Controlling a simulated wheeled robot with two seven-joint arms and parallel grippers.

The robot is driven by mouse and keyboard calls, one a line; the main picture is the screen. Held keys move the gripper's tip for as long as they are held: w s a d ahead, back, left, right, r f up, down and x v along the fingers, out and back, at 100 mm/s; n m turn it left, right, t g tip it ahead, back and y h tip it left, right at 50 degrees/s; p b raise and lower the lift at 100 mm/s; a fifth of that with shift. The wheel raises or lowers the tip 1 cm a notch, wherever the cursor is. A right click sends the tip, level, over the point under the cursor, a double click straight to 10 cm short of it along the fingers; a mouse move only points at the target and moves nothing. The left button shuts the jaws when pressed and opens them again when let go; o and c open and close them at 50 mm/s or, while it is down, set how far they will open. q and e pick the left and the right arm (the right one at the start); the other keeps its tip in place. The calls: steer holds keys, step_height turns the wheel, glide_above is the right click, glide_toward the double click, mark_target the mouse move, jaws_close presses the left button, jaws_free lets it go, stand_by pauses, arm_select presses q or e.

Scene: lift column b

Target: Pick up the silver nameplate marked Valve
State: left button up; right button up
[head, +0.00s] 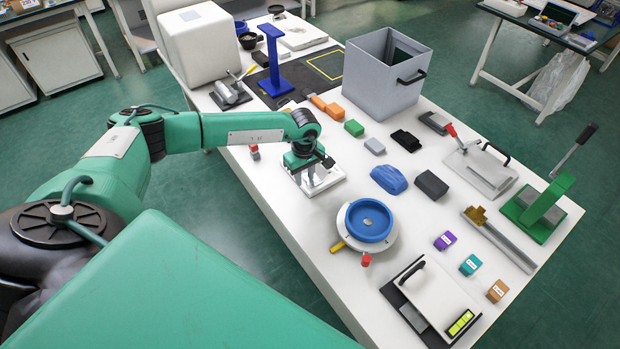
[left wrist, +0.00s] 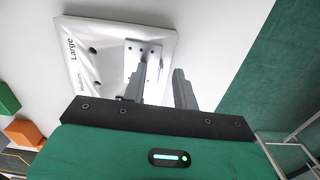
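A white square panel (head: 318,178) lies on the white table under my left gripper (head: 312,170). In the left wrist view the white panel (left wrist: 80,55) carries the word "Large" and several dark round spots. A small silver-grey plate (left wrist: 154,52) with dark dots sits at the panel's right edge. I cannot read "Valve" on it. My left gripper (left wrist: 157,62) points at this plate, its two fingers apart, with nothing held between them. One finger overlaps the plate in the picture, so I cannot tell whether they touch. My right gripper is not in view.
A blue round dish (head: 370,220) on a white base stands right of the panel. A blue post (head: 272,60), a grey bin (head: 380,75) and several coloured blocks are behind. A red-and-grey piece (head: 254,152) is left of the panel, near the table edge.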

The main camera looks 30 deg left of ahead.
arm_select(q)
jaws_close()
steer(key=shift+r, duration=0.1)
